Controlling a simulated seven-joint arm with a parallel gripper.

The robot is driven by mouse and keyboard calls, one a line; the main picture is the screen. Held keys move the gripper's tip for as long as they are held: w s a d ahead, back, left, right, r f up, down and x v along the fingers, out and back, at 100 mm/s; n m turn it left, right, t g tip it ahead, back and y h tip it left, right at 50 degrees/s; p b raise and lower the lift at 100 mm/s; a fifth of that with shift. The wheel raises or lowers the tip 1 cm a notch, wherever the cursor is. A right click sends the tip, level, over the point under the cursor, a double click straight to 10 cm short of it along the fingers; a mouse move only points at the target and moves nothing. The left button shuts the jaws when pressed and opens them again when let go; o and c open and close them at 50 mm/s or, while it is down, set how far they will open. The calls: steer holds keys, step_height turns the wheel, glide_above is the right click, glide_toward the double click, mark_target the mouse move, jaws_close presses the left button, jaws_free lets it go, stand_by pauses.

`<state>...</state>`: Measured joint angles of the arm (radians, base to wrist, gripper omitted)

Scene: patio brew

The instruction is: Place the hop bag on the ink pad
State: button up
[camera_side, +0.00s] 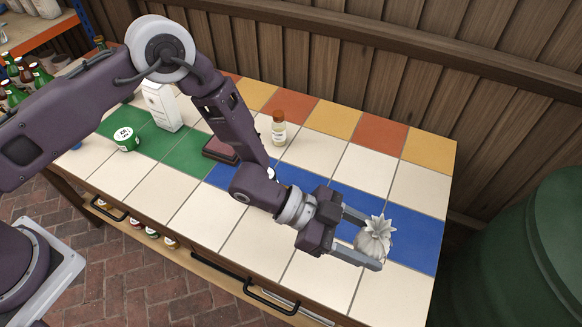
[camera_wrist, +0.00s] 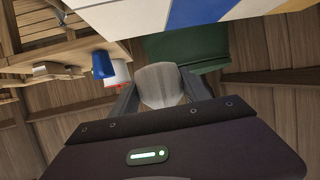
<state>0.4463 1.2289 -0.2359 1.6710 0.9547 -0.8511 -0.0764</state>
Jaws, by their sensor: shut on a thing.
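The hop bag (camera_side: 374,238) is a small pale cloth sack with a frilled, gathered top. My gripper (camera_side: 364,240) is shut on it, one finger on each side, at the right end of the tiled table. In the wrist view the bag (camera_wrist: 160,86) is a pale rounded shape between the fingers. The ink pad (camera_side: 221,149) is a dark, reddish-brown flat box on the table, left of my gripper and partly hidden behind my forearm. I cannot tell from these views how far the bag is above the tiles.
A small bottle with an orange-brown cap (camera_side: 278,128) stands just right of the ink pad. A white carton (camera_side: 161,106) and a round white-topped tin (camera_side: 126,138) stand further left. A large green barrel (camera_side: 520,255) is beyond the table's right edge. The right-hand tiles are clear.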

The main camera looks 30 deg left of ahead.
steer(key=w+a+n+t+y, duration=0.1)
steer(key=w+a+n+t, duration=0.2)
steer(key=w+a, duration=0.7)
steer(key=r+n+t+y, duration=0.1)
steer(key=n+t+y, duration=0.5)
steer(key=n+t, duration=0.1)
glide_above(222, 146)
step_height(222, 146, down, 8)
steer(key=shift+r, duration=0.15)
steer(key=o, duration=1.3)
steer(key=shift+f, duration=0.2)
